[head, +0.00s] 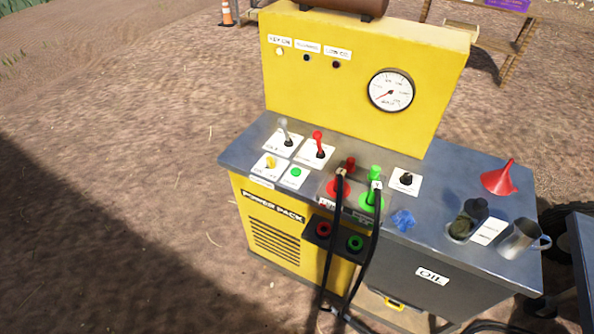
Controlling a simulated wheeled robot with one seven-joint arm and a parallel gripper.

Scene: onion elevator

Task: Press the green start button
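The green start button (296,172) is a small round green cap on a white label plate. It sits on the grey top of the yellow power pack (358,75), near the front left. A yellow knob (270,162) is just left of it, and a red-handled lever (318,143) stands behind it to the right. Nothing covers the button. My gripper does not show in the head view.
A grey-handled lever (285,132) stands behind the yellow knob. Red and green couplings with black hoses (364,250) are right of the button. A red funnel (500,178) and a metal mug (524,239) stand at the right. Open dirt ground lies left.

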